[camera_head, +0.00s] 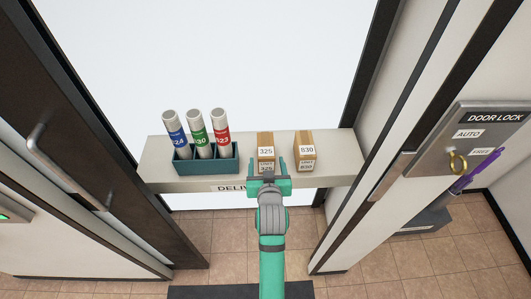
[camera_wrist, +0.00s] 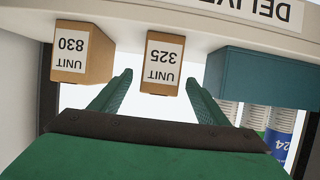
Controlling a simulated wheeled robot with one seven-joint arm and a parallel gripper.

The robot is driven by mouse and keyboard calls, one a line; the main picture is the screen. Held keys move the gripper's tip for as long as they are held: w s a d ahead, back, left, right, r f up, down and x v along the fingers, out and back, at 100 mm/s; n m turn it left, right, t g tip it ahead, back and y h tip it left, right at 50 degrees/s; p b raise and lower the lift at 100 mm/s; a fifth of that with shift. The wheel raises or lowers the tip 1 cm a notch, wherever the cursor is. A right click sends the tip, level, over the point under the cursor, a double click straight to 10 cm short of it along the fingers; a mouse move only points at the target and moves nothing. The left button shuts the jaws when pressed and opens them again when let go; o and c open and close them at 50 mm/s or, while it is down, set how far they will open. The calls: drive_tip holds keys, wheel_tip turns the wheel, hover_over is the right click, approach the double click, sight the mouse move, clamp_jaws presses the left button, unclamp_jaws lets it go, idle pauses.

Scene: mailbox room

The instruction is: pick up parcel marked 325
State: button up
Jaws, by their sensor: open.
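The parcel marked 325 (camera_head: 265,147) is a small brown box with white labels, standing on the delivery shelf (camera_head: 335,168). In the wrist view this parcel (camera_wrist: 164,65) appears upside down, with its label reading UNIT 325. My gripper (camera_head: 269,168) is open and empty in front of the parcel's lower part, which it partly hides in the head view. In the wrist view the open fingers of my gripper (camera_wrist: 158,82) point toward the parcel, one on each side of it in the picture. I cannot tell whether they touch it.
A similar parcel marked 830 (camera_head: 304,148) stands close to the right; it also shows in the wrist view (camera_wrist: 82,52). A teal holder (camera_head: 207,164) with three labelled tubes stands to the left. A door lock panel (camera_head: 467,137) is at far right.

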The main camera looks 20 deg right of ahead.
sight(266, 151)
drive_tip(key=shift+r+x, duration=0.1)
drive_tip(key=shift+x, duration=1.8)
drive_tip(key=shift+r+x, duration=0.15)
drive_tip(key=shift+x, duration=1.75)
drive_tip(key=shift+w, duration=0.1)
drive_tip(key=shift+c, duration=0.6)
drive_tip(key=c, duration=1)
drive_tip(key=shift+r, duration=0.1)
drive_tip(key=c, duration=0.5)
drive_tip(key=shift+o, duration=0.2)
